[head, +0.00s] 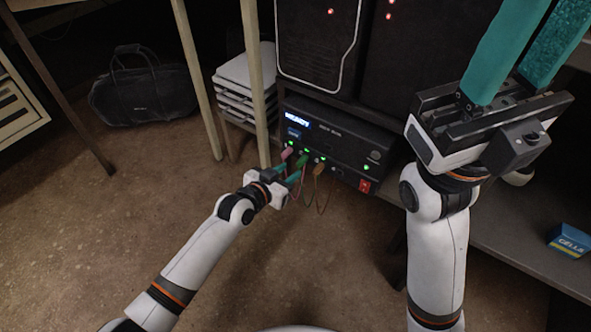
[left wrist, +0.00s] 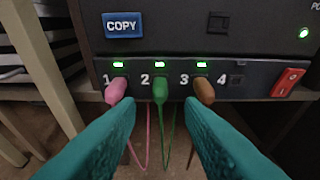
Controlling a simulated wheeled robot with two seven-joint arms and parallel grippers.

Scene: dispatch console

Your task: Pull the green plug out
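The green plug (left wrist: 160,90) sits in socket 2 of the black console (head: 335,139), with a green cord hanging below it. It also shows in the head view (head: 302,160). A pink plug (left wrist: 116,90) is in socket 1 and a brown plug (left wrist: 204,92) in socket 3. My left gripper (head: 290,172) is open in front of the sockets. In the left wrist view its teal fingers stand on either side of the green plug, apart from it. My right gripper (head: 550,14) is open and empty, pointing up at the right; its fingertips leave the frame.
Socket 4 is empty. A red switch (left wrist: 292,81) is right of the sockets, and a blue COPY label (left wrist: 123,25) is above them. Wooden legs (head: 256,95) and stacked papers (head: 240,85) stand left of the console. A blue box (head: 570,240) lies on the shelf at right.

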